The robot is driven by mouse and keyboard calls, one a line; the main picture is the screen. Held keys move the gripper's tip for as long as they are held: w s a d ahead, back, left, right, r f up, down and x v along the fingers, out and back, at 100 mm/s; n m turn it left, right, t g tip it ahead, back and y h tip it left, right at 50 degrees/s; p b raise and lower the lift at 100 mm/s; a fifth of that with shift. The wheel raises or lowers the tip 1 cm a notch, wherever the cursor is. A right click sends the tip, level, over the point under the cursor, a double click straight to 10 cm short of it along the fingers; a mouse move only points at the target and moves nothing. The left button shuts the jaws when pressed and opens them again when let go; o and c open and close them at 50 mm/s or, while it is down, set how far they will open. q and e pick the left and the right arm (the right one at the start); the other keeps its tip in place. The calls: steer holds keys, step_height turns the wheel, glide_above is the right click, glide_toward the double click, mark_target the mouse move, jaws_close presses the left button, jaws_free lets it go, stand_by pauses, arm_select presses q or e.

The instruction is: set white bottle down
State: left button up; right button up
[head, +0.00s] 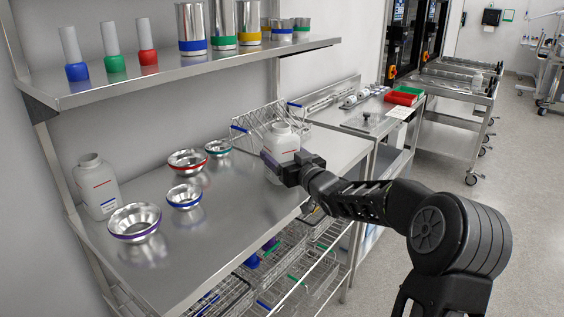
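A white bottle (282,140) with a red stripe stands upright at the right part of the steel counter (220,235), in front of a wire rack. My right gripper (275,159) reaches it from the right and is closed around its body; one finger shows across its front, the other is hidden. The bottle's base looks at or just above the counter; I cannot tell if it touches. A second white bottle (97,184) with red and blue marks stands at the counter's left end. My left gripper is out of view.
Steel bowls with purple (135,222), blue (184,196), red (188,161) and green (218,147) rims stand between the bottles. The wire rack (270,122) is behind. A shelf (180,75) with bottles and canisters hangs above. The counter's front middle is clear.

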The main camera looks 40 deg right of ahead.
steer(key=shift+f, duration=0.9)
steer(key=shift+f, duration=0.15)
steer(key=o, duration=2.1)
steer(key=shift+r, duration=0.25)
steer(key=s+a, duration=0.1)
steer(key=s, duration=1.1)
steer(key=shift+b, duration=0.3)
steer(key=shift+f, duration=0.15)
